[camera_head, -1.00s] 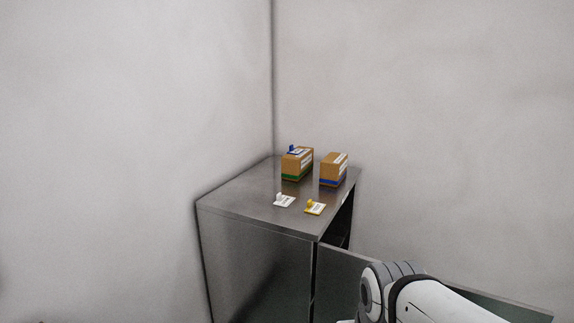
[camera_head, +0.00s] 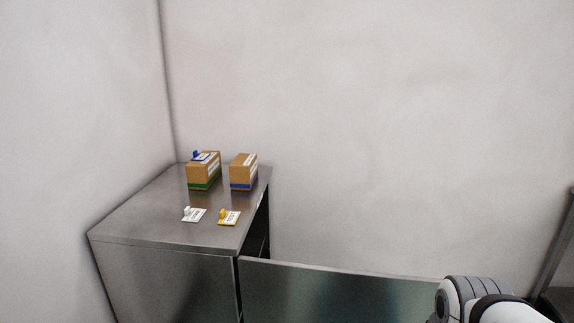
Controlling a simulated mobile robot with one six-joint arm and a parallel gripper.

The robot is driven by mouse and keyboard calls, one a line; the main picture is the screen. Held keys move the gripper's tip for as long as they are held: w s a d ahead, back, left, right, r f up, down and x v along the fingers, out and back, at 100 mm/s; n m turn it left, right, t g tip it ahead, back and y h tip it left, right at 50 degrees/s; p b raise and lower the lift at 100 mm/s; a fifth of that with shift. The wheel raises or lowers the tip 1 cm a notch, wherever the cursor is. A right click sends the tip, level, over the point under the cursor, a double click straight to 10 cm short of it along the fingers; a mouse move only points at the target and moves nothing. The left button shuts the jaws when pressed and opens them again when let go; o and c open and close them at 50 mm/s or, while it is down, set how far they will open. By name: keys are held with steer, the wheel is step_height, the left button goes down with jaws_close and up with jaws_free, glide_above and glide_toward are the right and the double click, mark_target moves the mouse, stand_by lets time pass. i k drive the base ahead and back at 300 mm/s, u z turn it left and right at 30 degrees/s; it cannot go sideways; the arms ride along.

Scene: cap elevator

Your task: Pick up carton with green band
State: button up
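The carton with the green band (camera_head: 203,172) is a brown box standing upright on the metal cabinet top, near its back edge. A blue tag-like piece (camera_head: 200,156) lies on top of it. A second brown carton with a blue band (camera_head: 243,172) stands just to its right, with a small gap between them. My arm shows only at the lower right, well away from the cartons. My gripper is outside the frame.
The metal cabinet (camera_head: 130,228) stands in the room corner, and its door (camera_head: 340,292) swings out to the right. A white tag (camera_head: 194,215) and a yellow tag (camera_head: 229,217) lie in front of the cartons. A dark structure (camera_head: 562,270) stands at the far right edge.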

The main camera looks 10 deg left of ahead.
mark_target(200, 175)
steer(key=z, duration=1.6)
steer(key=i, duration=2.85)
steer(key=u, duration=2.7)
steer(key=i, duration=1.7)
steer(key=u, duration=0.05)
